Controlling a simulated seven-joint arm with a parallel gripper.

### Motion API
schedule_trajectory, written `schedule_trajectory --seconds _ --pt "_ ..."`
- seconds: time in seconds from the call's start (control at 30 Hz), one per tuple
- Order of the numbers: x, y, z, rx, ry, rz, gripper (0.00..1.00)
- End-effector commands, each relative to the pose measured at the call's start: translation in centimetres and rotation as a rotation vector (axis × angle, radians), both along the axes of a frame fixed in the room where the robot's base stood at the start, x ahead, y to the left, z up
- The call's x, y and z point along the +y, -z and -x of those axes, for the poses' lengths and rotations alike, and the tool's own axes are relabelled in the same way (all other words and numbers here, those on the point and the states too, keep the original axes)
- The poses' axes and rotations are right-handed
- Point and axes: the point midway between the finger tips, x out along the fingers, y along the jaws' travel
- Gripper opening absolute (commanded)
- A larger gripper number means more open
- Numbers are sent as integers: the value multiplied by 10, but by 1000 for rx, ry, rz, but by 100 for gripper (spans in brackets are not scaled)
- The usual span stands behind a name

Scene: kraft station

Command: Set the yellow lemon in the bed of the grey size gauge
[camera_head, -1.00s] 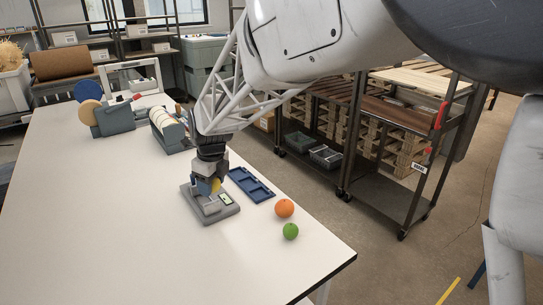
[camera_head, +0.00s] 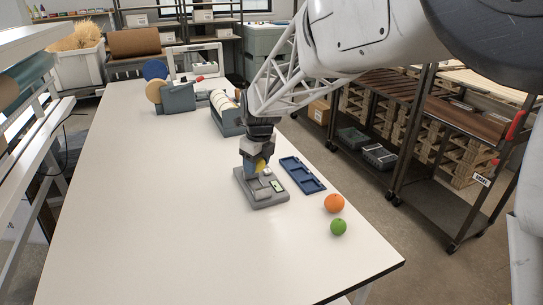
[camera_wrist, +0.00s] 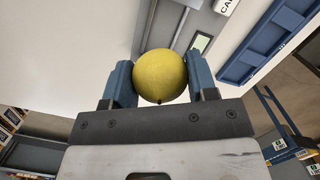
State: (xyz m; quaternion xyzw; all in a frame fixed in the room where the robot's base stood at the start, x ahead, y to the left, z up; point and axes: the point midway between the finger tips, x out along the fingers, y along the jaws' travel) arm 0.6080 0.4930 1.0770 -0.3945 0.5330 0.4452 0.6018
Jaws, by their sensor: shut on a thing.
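The yellow lemon (camera_wrist: 160,76) is held between the two blue fingers of my gripper (camera_wrist: 160,84) in the wrist view. In the head view only a small part of the lemon (camera_head: 260,166) shows below my gripper (camera_head: 257,167). The grey size gauge (camera_head: 262,202) lies on the white table, with a small green display on its right side. My gripper is over the gauge's far part. My gripper and the lemon hide part of the gauge's bed, and I cannot tell whether the lemon touches it.
A blue divided tray (camera_head: 302,174) lies right of the gauge. An orange (camera_head: 334,203) and a green fruit (camera_head: 338,227) sit near the table's right edge. Tape dispensers (camera_head: 177,97) and a roll holder (camera_head: 226,112) stand farther back. The table's left and front are clear.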

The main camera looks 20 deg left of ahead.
Motion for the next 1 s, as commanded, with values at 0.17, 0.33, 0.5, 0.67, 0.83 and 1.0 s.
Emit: schedule_trajectory --seconds 0.17,0.33,0.5,0.67,0.83,1.0 --pt "0 7 0 1 0 1 28" --pt "0 18 0 1 0 1 28" --pt "0 29 0 1 0 1 28" --pt "0 40 0 0 0 0 28" --pt "0 48 0 0 0 0 28" --pt "0 52 0 0 0 0 28"
